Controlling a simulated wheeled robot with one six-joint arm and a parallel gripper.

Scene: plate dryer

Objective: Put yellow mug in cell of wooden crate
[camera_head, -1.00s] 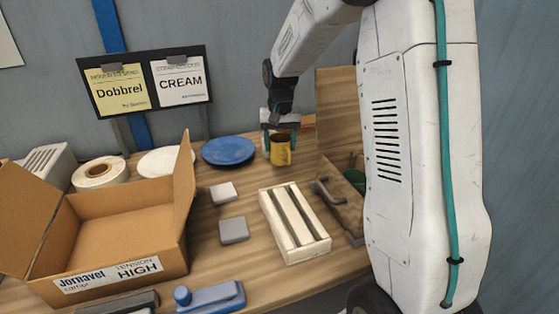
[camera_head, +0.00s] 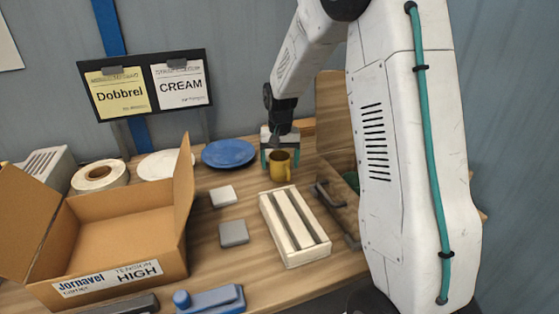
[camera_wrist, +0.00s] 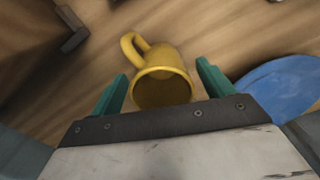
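The yellow mug (camera_head: 282,173) is on or just above the wooden table, right of the blue plate. In the wrist view the mug (camera_wrist: 161,75) shows its open mouth toward my gripper, with its handle pointing up and left. My gripper (camera_head: 280,160) is around the mug. In the wrist view its teal fingers (camera_wrist: 160,88) are spread, with a visible gap on each side of the mug. A brown wooden crate (camera_head: 340,215) with a dark handle stands at the right; my arm hides part of it, so its cells are hard to make out. Something green shows inside it.
A pale slatted wooden box (camera_head: 296,228) lies in front of the mug. The blue plate (camera_head: 229,153) is left of my gripper. A large open cardboard box (camera_head: 115,235) fills the left.

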